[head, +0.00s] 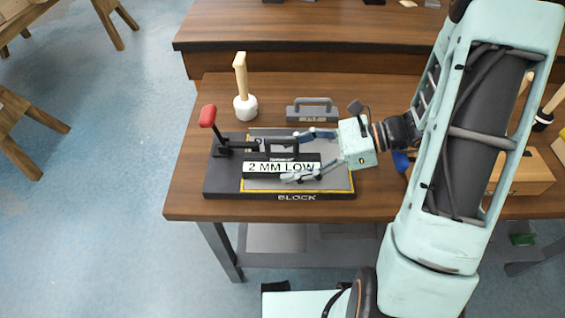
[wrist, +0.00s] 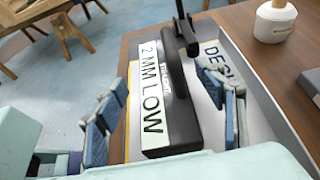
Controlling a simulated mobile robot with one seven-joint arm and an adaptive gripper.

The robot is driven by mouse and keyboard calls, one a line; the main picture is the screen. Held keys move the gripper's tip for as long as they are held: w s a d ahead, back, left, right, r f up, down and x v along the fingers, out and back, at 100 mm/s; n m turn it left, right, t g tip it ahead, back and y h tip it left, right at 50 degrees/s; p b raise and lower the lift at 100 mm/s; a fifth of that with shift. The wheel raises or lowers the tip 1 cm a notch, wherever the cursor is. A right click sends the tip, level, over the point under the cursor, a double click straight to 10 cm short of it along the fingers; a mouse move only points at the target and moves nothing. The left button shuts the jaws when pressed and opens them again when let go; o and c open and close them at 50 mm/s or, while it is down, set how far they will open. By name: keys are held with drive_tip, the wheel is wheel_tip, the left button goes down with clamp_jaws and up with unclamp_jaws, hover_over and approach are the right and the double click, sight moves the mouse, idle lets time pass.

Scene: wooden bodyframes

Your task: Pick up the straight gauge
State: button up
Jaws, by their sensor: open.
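The straight gauge is a dark bar (wrist: 178,95) with a white "2 MM LOW" plate (head: 262,168) along its side. Small lettering on it looks like "STRAIGHT". It sits on the block fixture (head: 225,185), over a light panel with a yellow border. My gripper (head: 308,157) is open, one finger on each side of the gauge. In the wrist view, the fingers (wrist: 163,82) flank the bar with visible gaps, and it is not gripped. The fingertips' exact height against the bar is hard to tell.
A red-handled toggle clamp (head: 208,116) stands at the fixture's left, its arm reaching toward the gauge. A mallet (head: 243,100) stands upright behind it. A grey handled piece (head: 313,110) lies behind the fixture. A wooden box (head: 520,172) is at right.

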sight(282, 161)
drive_tip(key=shift+x, duration=1.55)
drive_tip(key=shift+d+f, duration=0.15)
drive_tip(key=shift+c, duration=0.7)
drive_tip(key=c, duration=1.2)
drive_tip(key=shift+c, duration=1.1)
